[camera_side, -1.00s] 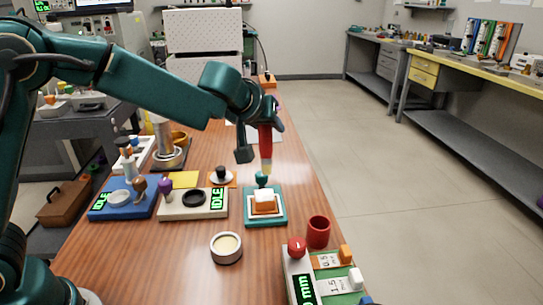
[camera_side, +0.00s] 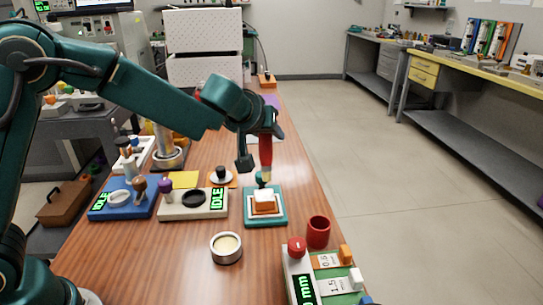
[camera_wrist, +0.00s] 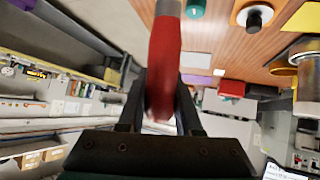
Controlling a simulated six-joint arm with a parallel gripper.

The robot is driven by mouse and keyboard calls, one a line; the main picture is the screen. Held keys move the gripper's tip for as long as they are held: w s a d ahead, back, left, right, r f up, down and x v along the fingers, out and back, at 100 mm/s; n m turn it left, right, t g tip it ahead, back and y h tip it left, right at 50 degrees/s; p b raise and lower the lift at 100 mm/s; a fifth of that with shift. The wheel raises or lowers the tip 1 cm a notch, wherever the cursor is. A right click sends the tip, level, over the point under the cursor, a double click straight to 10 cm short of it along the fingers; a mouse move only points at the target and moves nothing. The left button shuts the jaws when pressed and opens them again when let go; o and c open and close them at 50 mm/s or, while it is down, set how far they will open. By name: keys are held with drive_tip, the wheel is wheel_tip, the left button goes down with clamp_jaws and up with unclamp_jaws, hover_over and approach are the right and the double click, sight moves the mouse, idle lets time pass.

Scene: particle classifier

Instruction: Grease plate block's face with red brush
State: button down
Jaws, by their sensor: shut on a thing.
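My gripper (camera_side: 265,134) is shut on the red brush (camera_side: 265,150) and points it down, about upright. The brush's pale lower end is just above and behind the plate block (camera_side: 264,198), close to a teal knob; whether it touches anything is unclear. The block has a white top and an orange front, and sits in a teal-edged tray (camera_side: 280,219). In the wrist view the red handle (camera_wrist: 165,60) stands between my fingers, and the bristles are out of sight.
A round tin with a cream filling (camera_side: 226,248) stands in front of the tray. A red cup (camera_side: 318,232) and a gauge stand (camera_side: 298,265) are at the front right. Two devices marked IDLE, one blue (camera_side: 100,212) and one cream (camera_side: 190,214), stand to the left.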

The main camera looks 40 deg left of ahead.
sight(267, 164)
wheel_tip(267, 164, down, 4)
drive_tip(key=shift+f, duration=0.1)
drive_tip(key=shift+w+a+f, duration=0.35)
drive_tip(key=shift+w+a, duration=0.3)
drive_tip(key=shift+w+a+f, duration=0.3)
drive_tip(key=shift+w+a, duration=0.3)
drive_tip(key=shift+a, duration=0.05)
drive_tip(key=shift+w+a+f, duration=0.35)
drive_tip(key=shift+w+a, duration=0.3)
drive_tip(key=shift+s+d+f, duration=0.1)
drive_tip(key=shift+s+d, duration=1.85)
drive_tip(key=shift+d, duration=0.05)
drive_tip(key=shift+w+a+f, duration=0.15)
drive_tip(key=shift+a+f, duration=0.1)
drive_tip(key=shift+a, duration=0.45)
drive_tip(key=shift+w+a+r, duration=0.25)
drive_tip(key=shift+w+a, duration=0.3)
drive_tip(key=shift+s+d+f, duration=0.2)
drive_tip(key=shift+s+d, duration=0.3)
drive_tip(key=shift+d, duration=0.05)
drive_tip(key=shift+s+d+f, duration=0.2)
drive_tip(key=shift+s+d, duration=0.25)
drive_tip(key=shift+d, duration=0.05)
wheel_tip(267, 164, up, 9)
drive_tip(key=shift+r, duration=0.15)
